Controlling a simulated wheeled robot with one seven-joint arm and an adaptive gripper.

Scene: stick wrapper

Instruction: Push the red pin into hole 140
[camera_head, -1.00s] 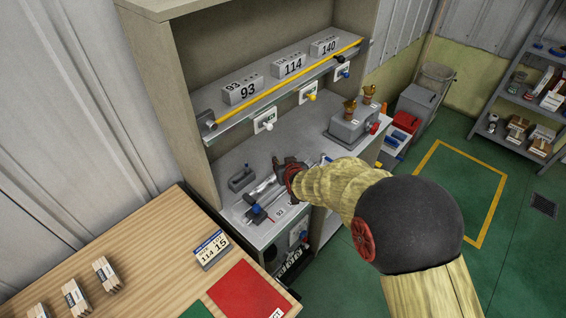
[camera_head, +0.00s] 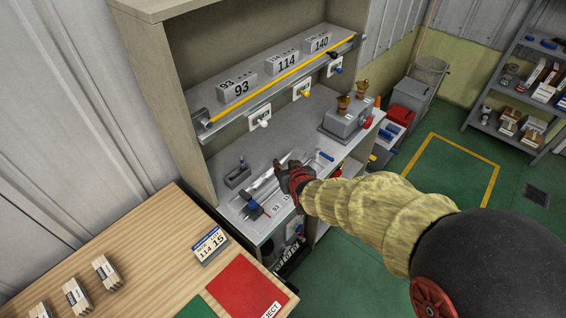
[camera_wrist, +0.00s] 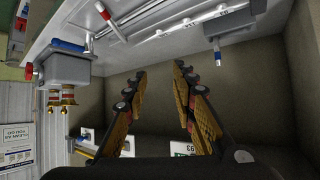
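My gripper (camera_head: 293,177) is over the front of the grey workbench, beside the metal bar with number labels. In the wrist view its two dark fingers with yellow-brown sides (camera_wrist: 160,70) stand apart with nothing between them. What looks like the red pin (camera_wrist: 106,16) shows at the top of the wrist view, beyond and left of the fingertips. It lies near the pale bar (camera_wrist: 170,25) with small holes. In the head view I cannot make the red pin out; my gripper may cover it. A label 93 (camera_head: 277,208) shows on the bar; hole 140 cannot be read there.
A grey holder with a blue-topped pin (camera_head: 237,176) stands to the left. A grey machine with brass tops and a red knob (camera_head: 347,120) stands to the right. Above, a shelf carries blocks marked 93, 114 and 140 (camera_head: 318,45). A wooden table (camera_head: 150,250) is nearer.

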